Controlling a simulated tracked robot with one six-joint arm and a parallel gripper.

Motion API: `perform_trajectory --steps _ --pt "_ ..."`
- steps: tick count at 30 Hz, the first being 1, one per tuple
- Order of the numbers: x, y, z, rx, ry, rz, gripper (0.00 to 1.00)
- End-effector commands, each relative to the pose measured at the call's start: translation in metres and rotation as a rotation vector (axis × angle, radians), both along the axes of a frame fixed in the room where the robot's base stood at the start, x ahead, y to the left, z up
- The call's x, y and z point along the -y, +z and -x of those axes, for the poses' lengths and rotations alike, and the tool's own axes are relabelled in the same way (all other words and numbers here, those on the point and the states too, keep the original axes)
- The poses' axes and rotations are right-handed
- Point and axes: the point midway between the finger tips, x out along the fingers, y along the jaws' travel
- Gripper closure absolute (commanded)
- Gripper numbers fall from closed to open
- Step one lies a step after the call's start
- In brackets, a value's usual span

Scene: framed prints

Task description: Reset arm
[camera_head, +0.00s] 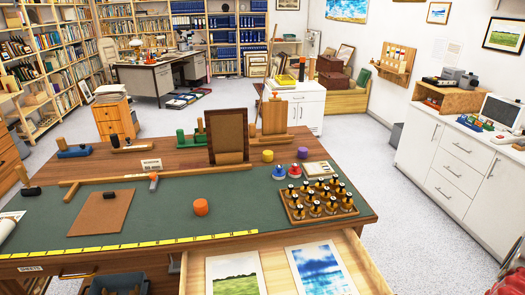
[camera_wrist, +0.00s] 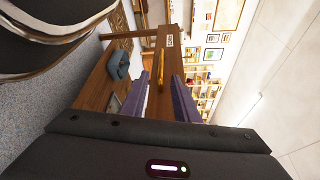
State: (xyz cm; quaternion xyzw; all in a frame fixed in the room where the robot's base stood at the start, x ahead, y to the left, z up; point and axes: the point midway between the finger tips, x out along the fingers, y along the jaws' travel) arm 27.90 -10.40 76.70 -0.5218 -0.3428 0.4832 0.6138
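My gripper (camera_wrist: 162,78) shows in the wrist view as two purple fingers standing apart with nothing seen held between them. The wrist view is turned sideways and shows wooden furniture beyond the fingers. In the head view I cannot make out the gripper; a dark and reddish shape is cut off at the bottom right corner. The workbench (camera_head: 240,190) has a green top and an open drawer (camera_head: 352,250) at its front. Two prints lie in the drawer: a green field (camera_head: 234,278) and a blue seascape (camera_head: 320,270).
White cabinets (camera_head: 455,160) line the right wall. Grey floor (camera_head: 385,200) lies clear between.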

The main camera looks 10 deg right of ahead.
Motion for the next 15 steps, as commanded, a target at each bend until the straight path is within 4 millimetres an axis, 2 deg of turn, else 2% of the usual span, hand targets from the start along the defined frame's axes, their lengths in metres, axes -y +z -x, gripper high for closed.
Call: perform_trajectory --steps 5,15 --pt "-0.001 -0.008 0.005 -0.127 0.007 -0.005 0.72" --pt "-0.009 -0.019 0.036 -0.420 0.073 0.027 0.72"
